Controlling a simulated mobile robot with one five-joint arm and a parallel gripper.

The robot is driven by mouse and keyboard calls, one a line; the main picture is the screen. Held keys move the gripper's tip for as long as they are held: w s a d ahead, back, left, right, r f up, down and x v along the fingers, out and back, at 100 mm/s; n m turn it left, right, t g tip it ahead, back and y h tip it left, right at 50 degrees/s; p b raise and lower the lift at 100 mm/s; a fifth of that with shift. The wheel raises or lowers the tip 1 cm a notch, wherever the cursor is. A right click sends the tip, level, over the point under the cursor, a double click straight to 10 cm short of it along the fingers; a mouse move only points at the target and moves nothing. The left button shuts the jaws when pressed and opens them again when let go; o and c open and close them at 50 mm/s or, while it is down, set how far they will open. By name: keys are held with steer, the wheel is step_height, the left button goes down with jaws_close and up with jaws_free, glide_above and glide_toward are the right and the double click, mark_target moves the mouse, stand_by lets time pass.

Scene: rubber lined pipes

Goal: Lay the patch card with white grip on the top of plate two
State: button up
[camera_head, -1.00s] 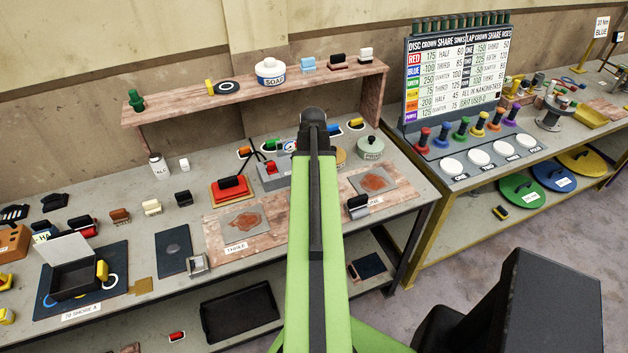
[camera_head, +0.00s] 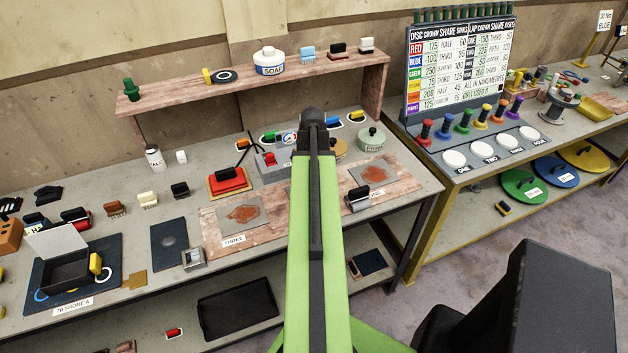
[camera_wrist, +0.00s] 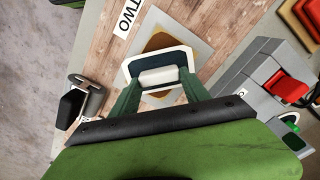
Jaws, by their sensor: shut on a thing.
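In the wrist view my gripper (camera_wrist: 157,82) is shut on the white grip of the patch card (camera_wrist: 130,66), a dark card with a pale rim. The card is over plate two (camera_wrist: 188,38), a grey plate with a brown patch, beside the label TWO (camera_wrist: 128,17). The card covers part of the brown patch; I cannot tell whether it touches the plate. In the head view my green arm hides the gripper, the card and plate two.
A black-handled roller tool (camera_wrist: 86,98) is left of the card in the wrist view. A grey device with a red part (camera_wrist: 285,86) is at the right. In the head view plate three (camera_head: 240,217) is left of my arm, another patched plate (camera_head: 373,172) right. A shelf (camera_head: 250,88) stands behind.

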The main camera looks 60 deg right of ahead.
steer(key=shift+f+b, duration=0.55)
stand_by(1.3)
step_height(320, 180, up, 7)
steer(key=p, duration=0.7)
step_height(320, 180, up, 5)
steer(key=p, duration=0.5)
steer(key=shift+r, duration=0.2)
